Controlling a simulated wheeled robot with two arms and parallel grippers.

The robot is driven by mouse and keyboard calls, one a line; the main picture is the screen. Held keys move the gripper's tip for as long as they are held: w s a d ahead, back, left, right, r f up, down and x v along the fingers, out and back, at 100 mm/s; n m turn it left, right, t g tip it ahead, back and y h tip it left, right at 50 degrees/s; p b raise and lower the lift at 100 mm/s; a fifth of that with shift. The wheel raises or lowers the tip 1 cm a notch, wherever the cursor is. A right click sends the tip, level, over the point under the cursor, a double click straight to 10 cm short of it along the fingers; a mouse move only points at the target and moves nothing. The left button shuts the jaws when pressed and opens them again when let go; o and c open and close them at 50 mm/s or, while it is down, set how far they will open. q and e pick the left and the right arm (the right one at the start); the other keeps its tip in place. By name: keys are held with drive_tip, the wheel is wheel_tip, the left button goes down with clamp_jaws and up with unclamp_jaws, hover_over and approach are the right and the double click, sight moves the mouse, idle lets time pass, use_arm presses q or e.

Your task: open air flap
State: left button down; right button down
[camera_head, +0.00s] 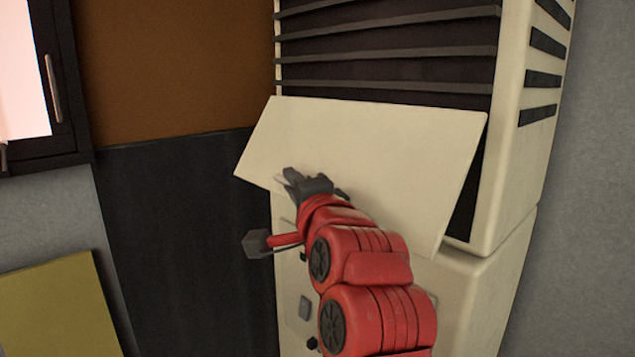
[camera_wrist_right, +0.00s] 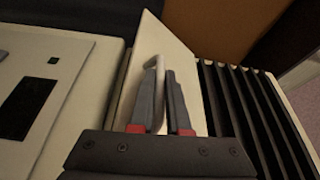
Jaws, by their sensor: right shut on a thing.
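The air flap (camera_head: 380,145) is a cream panel on the front of a tall cream unit (camera_head: 515,195). It is tilted outward, with a dark gap along its right side. My right gripper (camera_head: 284,178) is at the flap's lower left part and is shut on its handle. In the right wrist view the thin, light, bent handle (camera_wrist_right: 157,85) stands between the two dark fingers of the gripper (camera_wrist_right: 170,85), and the flap (camera_wrist_right: 150,45) lies behind it. My red right arm hides part of the flap's lower edge. My left gripper is not in view.
Dark louvres (camera_head: 390,50) lie above the flap, and side vents (camera_head: 543,75) are on the unit's right side. A control panel (camera_wrist_right: 35,100) shows in the right wrist view. A dark panel (camera_head: 185,230) and a window (camera_head: 25,80) are to the left.

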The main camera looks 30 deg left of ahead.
drive_tip(key=s+a+r+p, duration=0.1)
drive_tip(key=s+r, duration=0.2)
drive_tip(key=r, duration=0.3)
drive_tip(key=shift+s, duration=0.15)
drive_tip(key=shift+a, duration=0.1)
idle(0.3)
drive_tip(key=c, duration=1.2)
unclamp_jaws()
drive_tip(key=shift+o, duration=0.2)
